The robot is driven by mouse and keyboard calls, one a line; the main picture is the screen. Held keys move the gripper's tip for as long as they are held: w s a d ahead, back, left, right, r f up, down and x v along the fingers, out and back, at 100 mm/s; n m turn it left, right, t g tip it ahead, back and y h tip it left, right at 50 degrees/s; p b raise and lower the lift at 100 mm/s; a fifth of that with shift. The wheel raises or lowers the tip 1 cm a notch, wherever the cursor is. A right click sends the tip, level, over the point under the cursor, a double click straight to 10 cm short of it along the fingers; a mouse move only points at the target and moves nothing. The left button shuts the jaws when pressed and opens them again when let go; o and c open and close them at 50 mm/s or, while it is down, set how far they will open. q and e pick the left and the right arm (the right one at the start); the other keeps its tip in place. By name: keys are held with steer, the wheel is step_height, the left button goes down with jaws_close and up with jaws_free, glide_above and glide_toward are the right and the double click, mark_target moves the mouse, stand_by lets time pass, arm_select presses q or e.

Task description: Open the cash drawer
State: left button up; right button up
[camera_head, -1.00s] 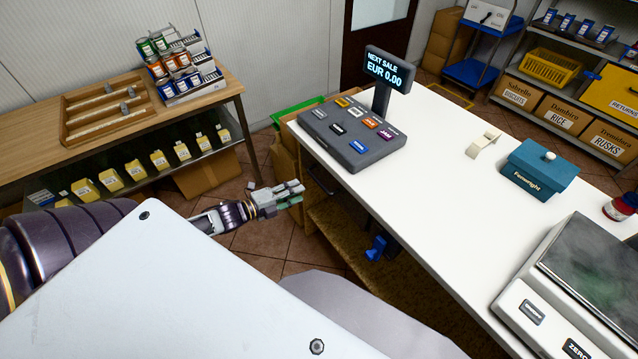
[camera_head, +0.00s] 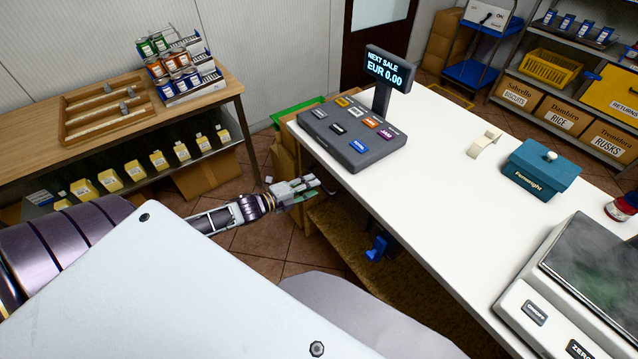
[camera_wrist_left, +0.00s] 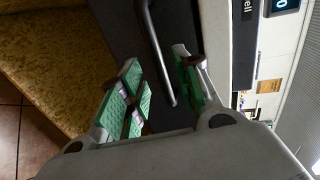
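The dark cash drawer front (camera_wrist_left: 122,28) sits under the white counter top. Its grey bar handle (camera_wrist_left: 157,50) runs down the middle of the left wrist view. My left gripper (camera_head: 310,186) is at the counter's left end, just below the top's edge, and hides most of the drawer in the head view. In the left wrist view the left gripper (camera_wrist_left: 160,66) is open, with green pads on either side of the handle's end. I cannot tell whether a pad touches the handle. My right gripper is not in view.
The counter top (camera_head: 420,205) carries a till (camera_head: 352,135) with a display reading EUR 0.00, a teal box (camera_head: 540,172) and a scale (camera_head: 570,285). A brown lower shelf (camera_head: 350,240) lies under the drawer. A wooden shelf table (camera_head: 120,120) stands at the left.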

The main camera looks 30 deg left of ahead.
arm_select(q)
steer(key=x, duration=0.4)
steer(key=shift+w, duration=0.1)
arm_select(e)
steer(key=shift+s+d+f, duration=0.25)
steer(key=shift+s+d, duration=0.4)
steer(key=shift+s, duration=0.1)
arm_select(q)
steer(key=shift+d, duration=0.1)
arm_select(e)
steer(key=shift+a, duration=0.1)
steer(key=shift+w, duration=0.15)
